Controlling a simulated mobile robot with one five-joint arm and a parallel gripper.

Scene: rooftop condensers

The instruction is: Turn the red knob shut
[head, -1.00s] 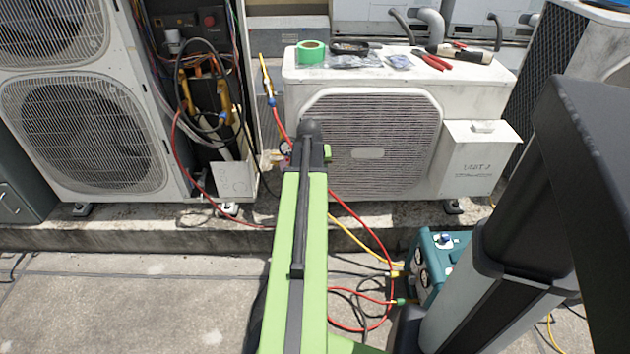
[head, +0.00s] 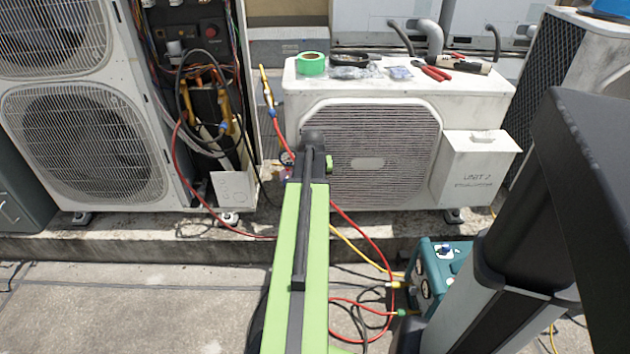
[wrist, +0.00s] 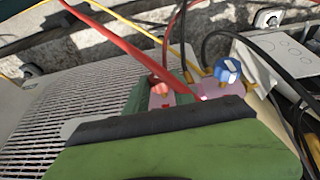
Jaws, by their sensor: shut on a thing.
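The red knob (wrist: 158,87) shows as a small reddish piece just beyond my gripper in the wrist view, and most of it is hidden. My gripper (wrist: 150,112), green with a dark edge, is shut on it. A blue knob (wrist: 228,70) and pinkish fittings (wrist: 212,88) sit to its right. In the head view my gripper (head: 314,165) is at the left front edge of the middle condenser (head: 370,160), and my arm hides the knob. A small gauge (head: 287,158) shows just left of my gripper.
A red hose (wrist: 125,45) crosses close in front of the wrist camera. An open electrical panel with wires (head: 205,90) stands to the left. A teal machine (head: 432,270) with hoses is on the floor at right. Tape (head: 311,64) and pliers (head: 432,72) lie on the condenser.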

